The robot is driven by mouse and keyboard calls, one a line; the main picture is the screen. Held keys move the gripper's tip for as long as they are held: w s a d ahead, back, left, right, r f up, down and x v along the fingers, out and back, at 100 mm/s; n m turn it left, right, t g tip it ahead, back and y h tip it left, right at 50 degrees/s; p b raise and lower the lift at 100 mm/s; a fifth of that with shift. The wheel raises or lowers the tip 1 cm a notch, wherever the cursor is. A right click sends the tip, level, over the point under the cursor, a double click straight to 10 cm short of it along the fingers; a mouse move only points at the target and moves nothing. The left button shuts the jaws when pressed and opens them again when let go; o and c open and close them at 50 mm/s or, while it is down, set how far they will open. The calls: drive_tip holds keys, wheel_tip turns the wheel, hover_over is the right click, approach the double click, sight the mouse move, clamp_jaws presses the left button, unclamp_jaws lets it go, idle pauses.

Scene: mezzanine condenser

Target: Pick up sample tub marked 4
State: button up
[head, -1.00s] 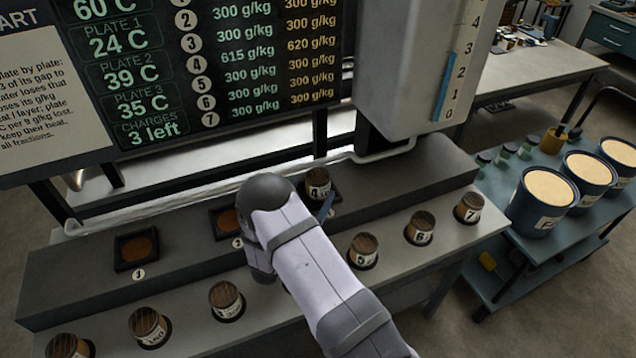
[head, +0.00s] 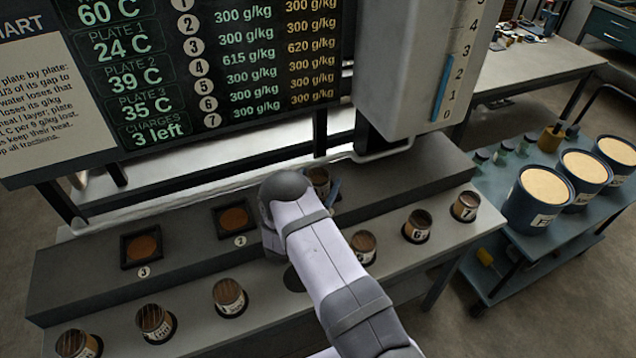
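A brown-topped tub (head: 319,178) stands on the third square spot of the dark raised ledge, just past the rounded end of my arm. Its label is mostly covered by my arm now; a 4 showed on it earlier. My gripper (head: 333,191) is largely hidden behind my arm. Only a blue finger sliver shows, close against the tub's right side. I cannot tell whether it touches the tub or how far apart the fingers are. An empty round recess (head: 293,279) lies in the front row between tub 3 and tub 5.
Similar tubs stand in the front row: tub 5 (head: 363,245), tub 6 (head: 417,226), tub 7 (head: 465,206) and several at left. A grey column (head: 412,70) hangs behind. A blue cart (head: 490,235) stands right.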

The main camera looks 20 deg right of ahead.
sight(318, 174)
drive_tip(key=c, duration=1.5)
drive_tip(key=shift+o, duration=0.2)
drive_tip(key=shift+r, duration=0.25)
drive_tip(key=shift+r+b, duration=1.45)
drive_tip(key=shift+r, duration=3.4)
